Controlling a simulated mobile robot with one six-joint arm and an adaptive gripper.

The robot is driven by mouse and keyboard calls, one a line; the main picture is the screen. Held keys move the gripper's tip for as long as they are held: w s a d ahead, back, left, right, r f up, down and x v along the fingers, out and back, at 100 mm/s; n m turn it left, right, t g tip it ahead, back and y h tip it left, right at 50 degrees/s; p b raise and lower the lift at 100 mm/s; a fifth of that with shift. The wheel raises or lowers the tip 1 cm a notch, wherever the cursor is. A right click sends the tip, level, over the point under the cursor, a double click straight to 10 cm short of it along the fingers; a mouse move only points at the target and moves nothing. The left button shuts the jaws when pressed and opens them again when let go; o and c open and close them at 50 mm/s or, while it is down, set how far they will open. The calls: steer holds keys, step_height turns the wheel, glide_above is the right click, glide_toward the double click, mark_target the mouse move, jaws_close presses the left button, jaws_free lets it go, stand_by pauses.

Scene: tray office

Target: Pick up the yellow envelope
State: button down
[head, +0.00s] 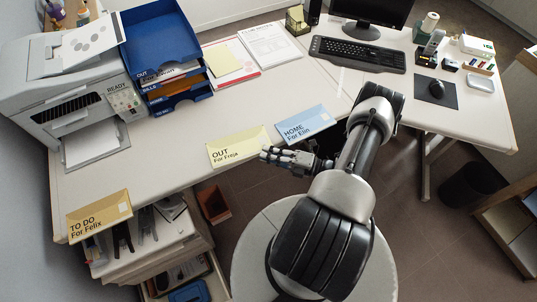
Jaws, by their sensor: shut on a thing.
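A pale yellow envelope (232,150) marked "OUT For Freja" is at the desk's front edge, near the middle of the head view. My gripper (266,154) is shut on its right end. I cannot tell whether the envelope still touches the desk. A deeper yellow envelope (112,209) marked "TO DO For Felix" is at the desk's front left corner, well away from my gripper. A blue envelope (293,127) marked "HOME For Elin" is just right of the held envelope, close behind my gripper.
A printer (72,98) and a blue tray stack (160,40) stand at the back left. Papers (270,44), a keyboard (357,54) and a monitor (372,12) are farther back. The desk (165,160) left of the held envelope is clear.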

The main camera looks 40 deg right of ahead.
steer(key=shift+f, duration=0.1)
steer(key=s+d+r, duration=0.5)
steer(key=s+d, duration=0.2)
steer(key=s, duration=0.5)
steer(key=shift+b, duration=0.35)
steer(key=shift+d, duration=0.1)
